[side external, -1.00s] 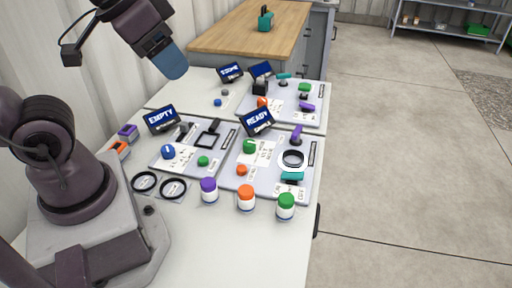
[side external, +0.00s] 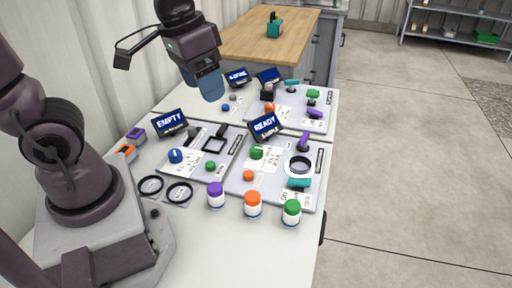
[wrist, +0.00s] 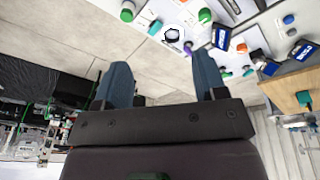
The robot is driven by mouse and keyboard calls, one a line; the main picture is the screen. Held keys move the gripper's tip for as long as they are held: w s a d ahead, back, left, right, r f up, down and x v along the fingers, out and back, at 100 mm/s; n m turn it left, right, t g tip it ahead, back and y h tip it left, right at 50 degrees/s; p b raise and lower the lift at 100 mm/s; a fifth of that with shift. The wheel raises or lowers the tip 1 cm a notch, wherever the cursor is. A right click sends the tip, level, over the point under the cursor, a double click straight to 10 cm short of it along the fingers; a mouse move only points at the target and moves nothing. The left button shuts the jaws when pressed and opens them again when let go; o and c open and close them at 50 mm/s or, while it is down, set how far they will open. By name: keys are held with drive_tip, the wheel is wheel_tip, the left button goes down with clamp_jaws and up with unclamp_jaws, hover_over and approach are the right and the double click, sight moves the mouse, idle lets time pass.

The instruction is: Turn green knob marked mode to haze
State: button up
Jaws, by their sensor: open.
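In the side external view, a green knob (side external: 256,152) stands on the near right panel (side external: 235,180), below the READY screen (side external: 264,125). A white label card lies beside it, its print too small to read. A smaller green knob or button (side external: 210,166) is on the near left panel, and another green control (side external: 313,94) is on the far panel. I cannot read which is marked mode or haze. My gripper (side external: 210,90) is above the table's far left part, apart from all knobs. In the wrist view my gripper (wrist: 162,75) has its blue fingers apart with nothing between them.
Purple, orange and green capped jars (side external: 252,204) stand along the near edge. Two black rings (side external: 165,188) lie left. Tilted screens, including EMPTY (side external: 170,122), rise behind the panels. A white ring (side external: 299,165) and teal handle (side external: 298,183) are right of the near green knob.

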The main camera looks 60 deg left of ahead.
drive_tip(key=w+a+f+n+g, duration=0.2)
drive_tip(key=w+a+f, duration=0.1)
drive_tip(key=w+f, duration=0.3)
approach(256, 148)
drive_tip(key=f, duration=0.9)
drive_tip(key=shift+w+d+f, duration=0.25)
drive_tip(key=shift+f, duration=0.15)
drive_tip(key=c, duration=0.9)
